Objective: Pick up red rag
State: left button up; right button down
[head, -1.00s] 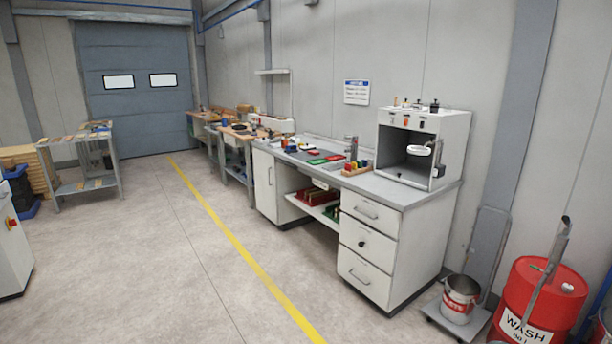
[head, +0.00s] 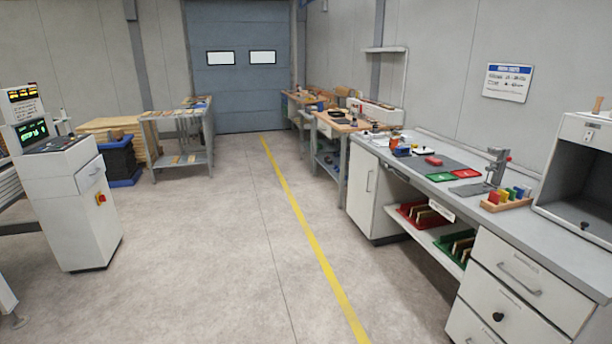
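A workbench (head: 560,243) with a grey top runs along the right wall. A small red item (head: 433,160) lies on a grey mat toward the back of its top; it may be the red rag, but it is too small to tell. A flat red tray or sheet (head: 466,173) lies close to it, beside a green one (head: 441,177). Neither of my grippers is in view.
Blocks in a wooden rack (head: 508,200), a small stand (head: 496,166) and an open-fronted cabinet (head: 575,170) stand on the bench. A control console (head: 70,205) stands at left, a shelf cart (head: 178,140) farther back. The floor between, with a yellow line (head: 300,210), is clear.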

aim_at(435, 162)
jog(key=u, duration=0.1)
jog(key=i, duration=2.25)
jog(key=z, duration=0.45)
jog(key=i, duration=1.35)
jog(key=z, duration=1.65)
jog(key=i, duration=1.05)
jog(key=z, duration=0.7)
